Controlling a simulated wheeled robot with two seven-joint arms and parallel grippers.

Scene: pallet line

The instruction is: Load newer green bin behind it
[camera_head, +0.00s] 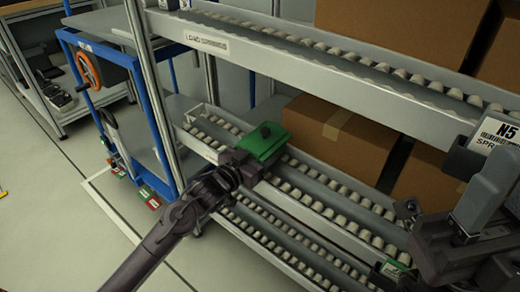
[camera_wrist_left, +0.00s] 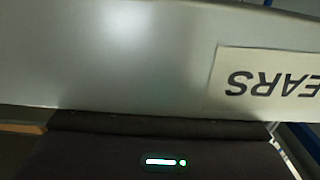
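A green bin (camera_head: 263,141) with a dark part inside shows on the middle roller lane of the rack. My left gripper (camera_head: 237,163) is at the bin's near side, at the lane's front end. It overlaps the bin in the picture; its fingertips are hidden, so whether it grips the bin is unclear. In the left wrist view a grey rail (camera_wrist_left: 130,60) with an upside-down label ending in "EARS" (camera_wrist_left: 270,80) fills the top; no bin shows there. My right gripper (camera_head: 410,225) is at the lower right beside the rack, its fingers hard to make out.
Cardboard boxes (camera_head: 345,135) stand behind the lanes. A white card marked "N5" (camera_head: 497,133) is near my right arm. A blue-framed cart (camera_head: 100,60) with an orange wheel stands left.

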